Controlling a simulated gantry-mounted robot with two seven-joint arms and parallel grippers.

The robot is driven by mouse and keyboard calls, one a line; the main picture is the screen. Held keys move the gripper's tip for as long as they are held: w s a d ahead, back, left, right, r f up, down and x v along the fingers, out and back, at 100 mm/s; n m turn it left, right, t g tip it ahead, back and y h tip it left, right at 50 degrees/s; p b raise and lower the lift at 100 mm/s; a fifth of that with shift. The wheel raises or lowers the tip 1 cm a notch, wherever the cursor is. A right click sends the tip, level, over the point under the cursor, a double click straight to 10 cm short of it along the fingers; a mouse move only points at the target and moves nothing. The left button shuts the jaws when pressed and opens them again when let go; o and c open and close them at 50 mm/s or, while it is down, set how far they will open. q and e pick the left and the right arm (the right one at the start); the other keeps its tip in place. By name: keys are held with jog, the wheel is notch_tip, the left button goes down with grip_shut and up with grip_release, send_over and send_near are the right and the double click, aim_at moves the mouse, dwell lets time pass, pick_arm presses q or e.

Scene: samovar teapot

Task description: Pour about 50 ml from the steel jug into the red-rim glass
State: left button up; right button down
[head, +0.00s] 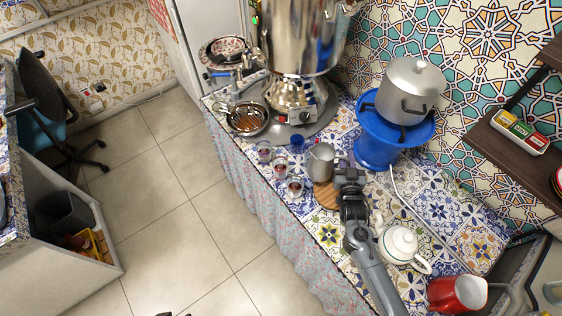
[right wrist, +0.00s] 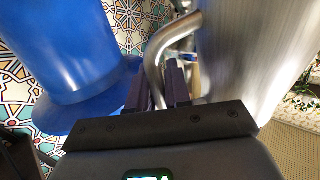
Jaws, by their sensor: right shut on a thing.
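The steel jug (head: 321,163) is over or on the near part of a round wooden board, and looks roughly upright. My right gripper (head: 342,172) is shut on the jug's handle. In the right wrist view, the curved handle (right wrist: 158,62) passes between my fingers (right wrist: 158,88), and the jug's wall (right wrist: 250,45) fills the right side. Three small glasses stand left of the jug: a far one (head: 264,151), a middle one (head: 281,168) and a near one (head: 295,187). They hold dark reddish contents. I cannot tell which has the red rim. My left gripper is not clearly seen.
The round wooden board (head: 325,198) lies below the jug. A small blue cup (head: 297,144) stands behind the glasses. The blue stand (head: 375,147) with a steel pot is close on the right. The samovar (head: 295,40) rises behind; a white teapot (head: 399,243) stands nearer.

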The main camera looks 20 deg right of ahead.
aim_at(321, 144)
jog(key=shift+w+r, duration=0.1)
jog(key=shift+r, duration=0.2)
jog(key=w+a+r+n+p, duration=0.1)
jog(key=n, duration=0.1)
jog(key=w+a+r+n+p, duration=0.1)
jog(key=a+n+p, duration=0.1)
jog(key=shift+r+g, duration=0.4)
jog(key=shift+w+a+n, duration=0.15)
jog(key=shift+a+n, duration=0.15)
jog(key=shift+n, duration=0.2)
jog(key=shift+w+a+r+n+p, duration=0.2)
jog(key=shift+w+a+n, duration=0.1)
jog(key=shift+a+n, duration=0.15)
jog(key=shift+w+a+r+n+p, duration=0.1)
jog(key=shift+w+a+r+n, duration=0.1)
jog(key=shift+w+a+n, duration=0.25)
jog(key=shift+w+a+r+n+g+p, duration=0.3)
jog(key=shift+a+r+n+g, duration=0.2)
jog(key=shift+a+n, duration=0.25)
jog(key=shift+f+b, duration=0.35)
jog(key=shift+f, duration=0.05)
jog(key=shift+w+a+f+n+b, duration=0.2)
jog(key=shift+a+f+n+b, duration=0.15)
jog(key=shift+n, duration=0.4)
